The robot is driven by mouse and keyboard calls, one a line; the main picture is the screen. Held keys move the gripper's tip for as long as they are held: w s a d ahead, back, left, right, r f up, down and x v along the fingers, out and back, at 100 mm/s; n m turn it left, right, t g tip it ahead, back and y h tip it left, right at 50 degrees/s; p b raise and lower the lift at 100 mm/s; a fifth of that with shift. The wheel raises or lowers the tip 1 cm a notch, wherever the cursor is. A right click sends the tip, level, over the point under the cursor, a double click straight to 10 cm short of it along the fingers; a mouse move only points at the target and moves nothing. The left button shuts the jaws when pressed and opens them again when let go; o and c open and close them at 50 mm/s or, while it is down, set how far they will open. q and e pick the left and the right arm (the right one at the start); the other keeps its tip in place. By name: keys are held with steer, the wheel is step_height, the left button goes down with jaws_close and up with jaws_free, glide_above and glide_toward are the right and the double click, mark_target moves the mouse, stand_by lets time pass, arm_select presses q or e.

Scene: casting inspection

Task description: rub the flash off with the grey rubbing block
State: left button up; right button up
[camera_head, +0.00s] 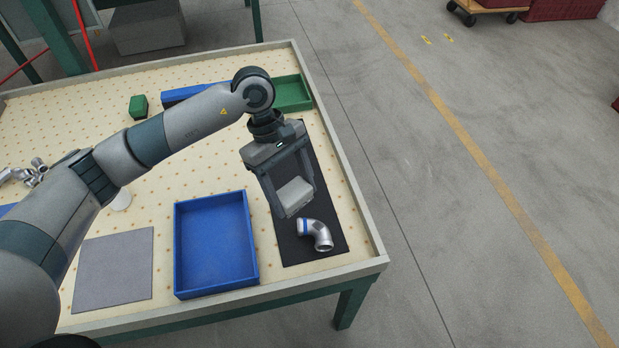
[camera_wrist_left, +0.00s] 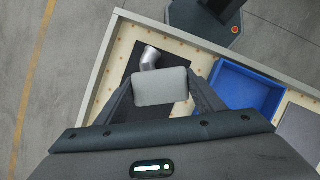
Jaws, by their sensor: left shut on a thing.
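My left gripper (camera_head: 290,201) is shut on the grey rubbing block (camera_head: 295,193). It holds the block above the black mat (camera_head: 298,257), close to a silver pipe elbow (camera_head: 321,236) with a blue band at one end. The elbow lies on the mat near the table's front right corner. In the left wrist view the block (camera_wrist_left: 160,87) sits between the fingertips and hides part of the elbow (camera_wrist_left: 150,57). I cannot tell whether the block touches the elbow. No flash can be made out at this size. My right gripper is not in view.
An empty blue tray (camera_head: 253,272) stands left of the mat, with a grey square pad (camera_head: 114,268) further left. A green tray (camera_head: 293,92) and a small green block (camera_head: 138,106) are at the back. Several metal fittings (camera_head: 33,172) lie at the far left.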

arm_select(q)
steer(key=s+a+r+m+y, duration=0.1)
steer(key=s+a+r+m, duration=0.1)
steer(key=a+m, duration=0.3)
steer(key=s+a+r+m+g+y+b, duration=0.1)
steer(key=s+a+r+m+y, duration=0.1)
steer(key=a, duration=0.5)
steer(key=r+m, duration=0.1)
steer(key=m, duration=0.1)
steer(key=shift+s+a+r+m+g+b, duration=0.2)
steer(key=shift+a+r+m+g+b, duration=0.1)
steer(key=shift+m, duration=0.1)
steer(key=shift+d, duration=0.1)
